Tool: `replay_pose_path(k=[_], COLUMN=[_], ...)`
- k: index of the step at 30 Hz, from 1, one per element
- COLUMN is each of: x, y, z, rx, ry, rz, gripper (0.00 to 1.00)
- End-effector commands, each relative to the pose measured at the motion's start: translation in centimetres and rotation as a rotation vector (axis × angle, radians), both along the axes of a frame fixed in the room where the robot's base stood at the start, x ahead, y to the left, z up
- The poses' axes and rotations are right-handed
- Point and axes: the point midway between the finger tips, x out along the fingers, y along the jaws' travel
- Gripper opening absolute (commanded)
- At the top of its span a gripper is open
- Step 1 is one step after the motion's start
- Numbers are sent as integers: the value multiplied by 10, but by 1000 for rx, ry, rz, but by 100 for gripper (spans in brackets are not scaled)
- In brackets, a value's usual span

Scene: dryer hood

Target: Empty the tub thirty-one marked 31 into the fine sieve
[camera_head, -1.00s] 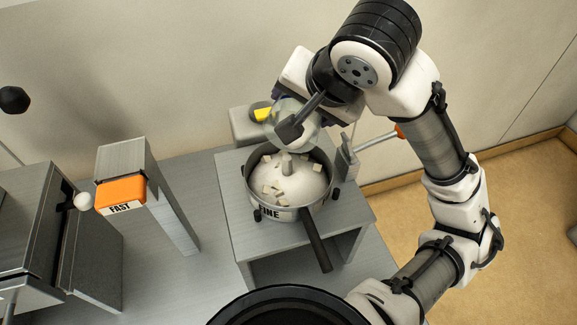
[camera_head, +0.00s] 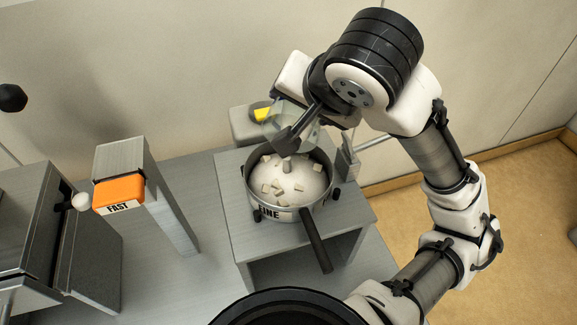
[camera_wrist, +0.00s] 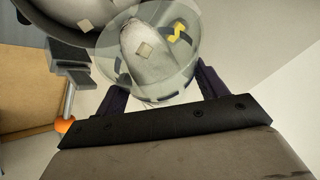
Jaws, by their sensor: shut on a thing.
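My gripper (camera_head: 290,136) is shut on a clear tub (camera_head: 275,114), held tilted at the back rim of the fine sieve. The tub also shows in the wrist view (camera_wrist: 160,78) between my two dark fingers (camera_wrist: 163,88). No 31 mark is readable on it. The fine sieve (camera_head: 270,212), a round metal pan labelled FINE, holds a pale heap with several small pale cubes on it. Part of the sieve shows at the upper left of the wrist view (camera_wrist: 88,41). One pale cube appears within the tub's outline; I cannot tell whether it is inside or seen through it.
The sieve sits on a grey raised stand (camera_head: 240,235), its dark handle (camera_head: 317,245) pointing forward. An orange block labelled FAST (camera_head: 118,193) tops a grey post at left, beside a metal box (camera_head: 85,255). A grey block with yellow (camera_head: 245,125) stands behind the tub.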

Motion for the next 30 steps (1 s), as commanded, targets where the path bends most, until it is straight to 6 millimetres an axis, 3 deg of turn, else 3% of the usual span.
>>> replay_pose_path(k=[30], x=[-7], y=[2], z=[3], rx=[-31], ry=[-108], rz=[0], gripper=[40])
